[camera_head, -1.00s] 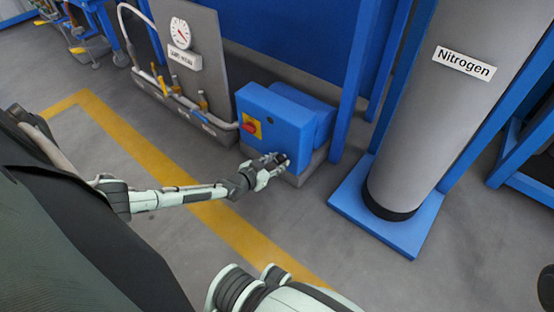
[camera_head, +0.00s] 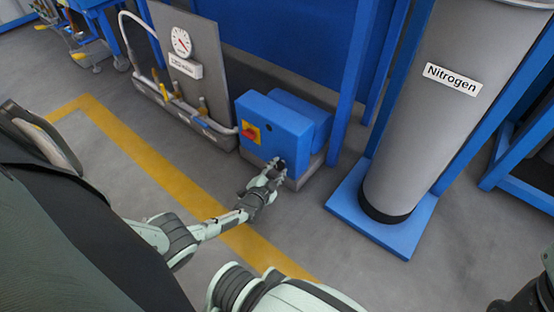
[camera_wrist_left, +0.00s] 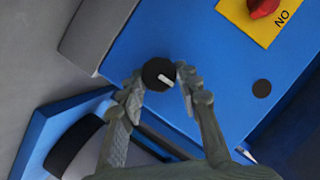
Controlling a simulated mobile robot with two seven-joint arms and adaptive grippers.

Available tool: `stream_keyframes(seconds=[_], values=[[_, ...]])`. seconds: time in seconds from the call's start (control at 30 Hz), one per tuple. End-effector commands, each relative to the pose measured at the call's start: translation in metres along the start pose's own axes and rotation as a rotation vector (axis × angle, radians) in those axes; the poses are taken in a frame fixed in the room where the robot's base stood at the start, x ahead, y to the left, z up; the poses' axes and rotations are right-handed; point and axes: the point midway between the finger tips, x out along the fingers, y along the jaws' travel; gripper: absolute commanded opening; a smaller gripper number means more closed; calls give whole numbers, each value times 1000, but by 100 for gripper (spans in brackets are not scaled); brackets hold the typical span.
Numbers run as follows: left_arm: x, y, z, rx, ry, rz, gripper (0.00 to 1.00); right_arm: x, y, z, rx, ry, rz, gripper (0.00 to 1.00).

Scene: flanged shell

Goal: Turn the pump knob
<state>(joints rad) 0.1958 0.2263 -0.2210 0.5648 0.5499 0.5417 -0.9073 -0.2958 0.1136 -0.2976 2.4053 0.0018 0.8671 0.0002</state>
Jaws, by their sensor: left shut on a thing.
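The pump (camera_head: 285,118) is a blue box on a grey base, standing against the blue frame. The pump knob (camera_wrist_left: 158,74) is small, round and black with a white pointer, and sits on the blue front face. My left gripper (camera_head: 277,166) reaches the lower right of that face. In the left wrist view the fingertips of the left gripper (camera_wrist_left: 158,88) are on either side of the knob, shut on it. The pointer slants down to the right. In the head view the gripper mostly hides the knob. My right gripper is not seen.
A red switch (camera_head: 251,134) on a yellow plate and a small black disc (camera_wrist_left: 261,88) share the pump's face. A gauge panel (camera_head: 190,70) stands left. A grey Nitrogen cylinder (camera_head: 415,130) on a blue base (camera_head: 398,240) stands right. The floor in front is clear.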

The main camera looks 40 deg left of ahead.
Motion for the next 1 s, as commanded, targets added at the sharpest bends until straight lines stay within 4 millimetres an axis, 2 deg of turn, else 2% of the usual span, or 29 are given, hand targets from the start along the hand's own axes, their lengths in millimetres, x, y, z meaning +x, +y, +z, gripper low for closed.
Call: stream_keyframes(seconds=[0.6,0.63,0.7,0.8,1.0], values=[[0,1,0,47,1,-18,4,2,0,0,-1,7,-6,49],[0,1,0,47,1,-18,34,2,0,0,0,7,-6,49],[0,1,0,47,1,-18,43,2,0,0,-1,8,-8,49],[0,1,0,46,1,-18,54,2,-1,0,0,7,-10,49],[0,0,0,45,1,-19,54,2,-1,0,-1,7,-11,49]])
